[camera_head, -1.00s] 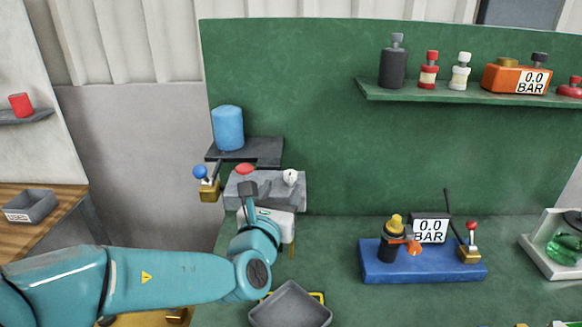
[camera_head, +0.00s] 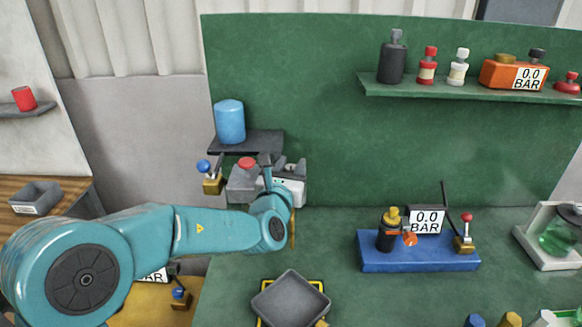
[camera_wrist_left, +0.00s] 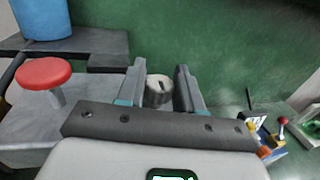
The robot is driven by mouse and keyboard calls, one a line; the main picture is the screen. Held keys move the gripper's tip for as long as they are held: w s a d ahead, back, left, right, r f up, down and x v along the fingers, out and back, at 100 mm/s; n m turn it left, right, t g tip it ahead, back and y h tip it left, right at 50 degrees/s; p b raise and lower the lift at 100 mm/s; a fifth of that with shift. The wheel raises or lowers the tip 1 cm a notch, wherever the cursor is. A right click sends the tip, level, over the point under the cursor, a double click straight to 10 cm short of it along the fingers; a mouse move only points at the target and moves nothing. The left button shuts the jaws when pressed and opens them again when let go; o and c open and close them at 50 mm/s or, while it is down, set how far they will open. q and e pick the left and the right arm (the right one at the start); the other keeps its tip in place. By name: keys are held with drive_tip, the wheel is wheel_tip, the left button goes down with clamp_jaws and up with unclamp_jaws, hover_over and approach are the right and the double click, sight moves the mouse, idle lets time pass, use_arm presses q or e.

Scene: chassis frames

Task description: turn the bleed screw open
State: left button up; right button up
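The bleed screw (camera_wrist_left: 159,92) is a small pale metal cylinder with a dark slot in its top. It stands at the grey block (camera_head: 243,184), which also carries a red mushroom-shaped knob (camera_head: 246,163); this knob shows at the left in the left wrist view (camera_wrist_left: 44,74). My left gripper (camera_head: 281,167) is over the right part of the block. In the left wrist view it (camera_wrist_left: 160,75) is open, with the screw between its fingers and gaps visible on both sides. In the head view my gripper mostly hides the screw. My right gripper is not in view.
A blue cylinder (camera_head: 230,122) stands on a dark shelf behind the block. A blue-ball lever (camera_head: 207,170) is to its left. A grey tray (camera_head: 290,300) lies in front. A blue base (camera_head: 418,258) with a 0.0 BAR display is right. Bench between is clear.

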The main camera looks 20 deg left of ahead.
use_arm(q)
drive_tip(key=shift+f+n+y, duration=0.1)
drive_tip(key=shift+n+y, duration=0.2)
drive_tip(key=shift+y, duration=0.1)
drive_tip(key=n+y+b, duration=0.1)
drive_tip(key=y, duration=0.1)
drive_tip(key=shift+d+n+g+y, duration=0.15)
drive_tip(key=shift+n+g+y, duration=0.15)
drive_tip(key=shift+n+y, duration=0.1)
drive_tip(key=n+g+y, duration=0.1)
drive_tip(key=y, duration=0.1)
drive_tip(key=shift+n+y, duration=0.4)
drive_tip(key=shift+n+g+y, duration=0.6)
drive_tip(key=shift+n+y, duration=0.2)
drive_tip(key=shift+y, duration=0.3)
drive_tip(key=shift+w+n+g+y+p, duration=0.1)
drive_tip(key=shift+n+g+y+p, duration=0.5)
drive_tip(key=shift+n+g+y, duration=0.5)
drive_tip(key=n+g+y+p, duration=0.1)
drive_tip(key=g+p, duration=0.1)
drive_tip(key=n+g+y+p, duration=0.3)
drive_tip(key=g+p, duration=0.1)
drive_tip(key=shift+r+n+y, duration=0.25)
drive_tip(key=shift+n+y, duration=0.15)
drive_tip(key=shift+f+n+g+y+p, duration=0.25)
drive_tip(key=shift+n+g+y+p, duration=0.25)
drive_tip(key=shift+n+g+p, duration=0.85)
drive_tip(key=shift+m+g+p, duration=0.25)
drive_tip(key=shift+p, duration=0.25)
